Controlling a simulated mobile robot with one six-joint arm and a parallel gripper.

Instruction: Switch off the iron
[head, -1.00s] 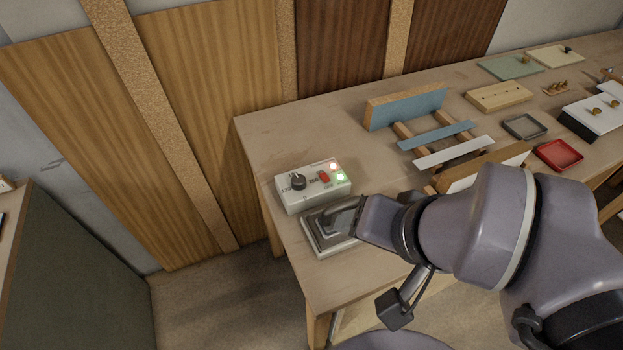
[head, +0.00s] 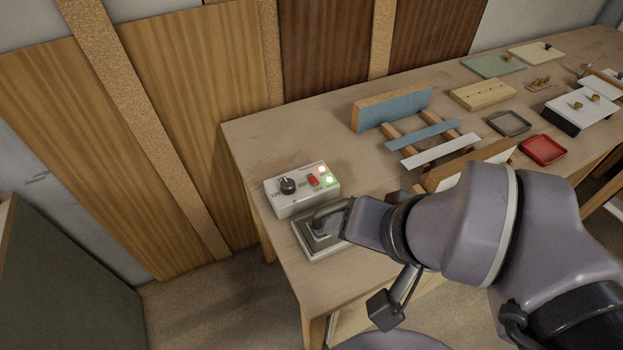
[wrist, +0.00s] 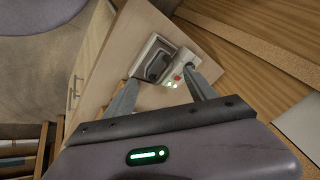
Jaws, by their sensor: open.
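The control box (head: 304,202) is white and stands near the table's left end. It has a black knob (head: 288,186), a red switch (head: 312,181), a lit reddish lamp (head: 321,168) and a lit green lamp (head: 327,180). The dark grey iron (head: 318,236) sits on a pale stand just in front of the box. In the wrist view the iron (wrist: 156,64) and the red switch (wrist: 178,78) appear between my open, empty fingers (wrist: 163,80). My gripper is above the table, apart from the switch. In the head view my wrist hides the fingertips and part of the iron.
Blue and white boards on wooden bars (head: 430,136) lie right of the box. A red tray (head: 543,149) and a grey tray (head: 510,123) stand farther right. Veneer panels (head: 190,90) lean behind the table. The tabletop behind the box is clear.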

